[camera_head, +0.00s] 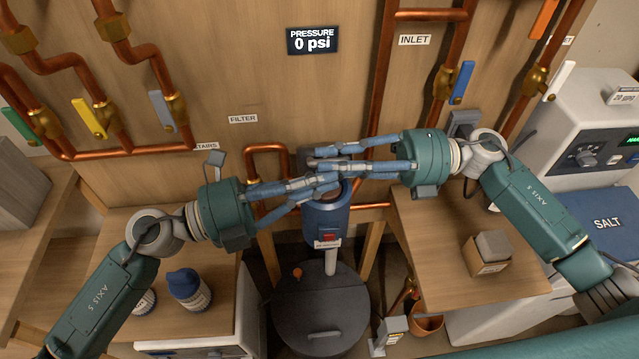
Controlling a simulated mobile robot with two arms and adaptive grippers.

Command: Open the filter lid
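The filter is a blue canister (327,220) with a red patch on its front, in the middle of the head view below the "FILTER" label (243,119). Its top is mostly hidden behind my fingers, so I cannot tell how the lid sits. My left gripper (332,184) reaches in from the left with its long blue-grey fingers over the canister's top. My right gripper (314,159) reaches in from the right, its fingers crossing above and behind the left ones. Whether either gripper touches or holds the lid is unclear.
Copper pipes with coloured valve handles run along the wooden wall. A pressure display (312,40) reads 0 psi. A dark round lidded bin (320,312) stands below the filter. A small box (486,254) sits on the right counter, and blue-capped containers (188,287) on the left.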

